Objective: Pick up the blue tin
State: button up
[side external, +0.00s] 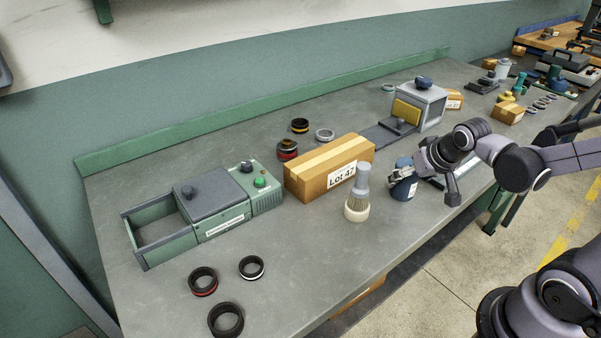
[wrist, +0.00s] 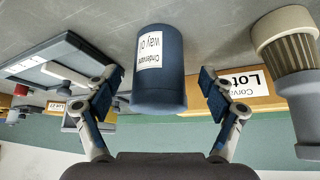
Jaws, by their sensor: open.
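The blue tin (side external: 404,183) is a dark blue cylinder standing on the bench near its front edge, right of the brush. In the wrist view the blue tin (wrist: 159,85) has a white label and sits between the two fingers. My gripper (side external: 421,178) is at the tin from the right, partly covering it in the side view. In the wrist view my gripper (wrist: 158,95) is open, with a finger on each side of the tin and a gap visible on both sides. I cannot tell how deep the tin is between the fingers.
A brush (side external: 357,195) stands close to the left of the tin, with a cardboard box (side external: 310,178) behind it. A grey machine (side external: 430,105) stands behind. The bench between brush and rings is clear.

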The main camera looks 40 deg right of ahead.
aim_at(405, 183)
jog(key=shift+x, duration=1.95)
jog(key=shift+s, duration=0.1)
jog(key=shift+c, duration=0.3)
jog(key=c, duration=1.3)
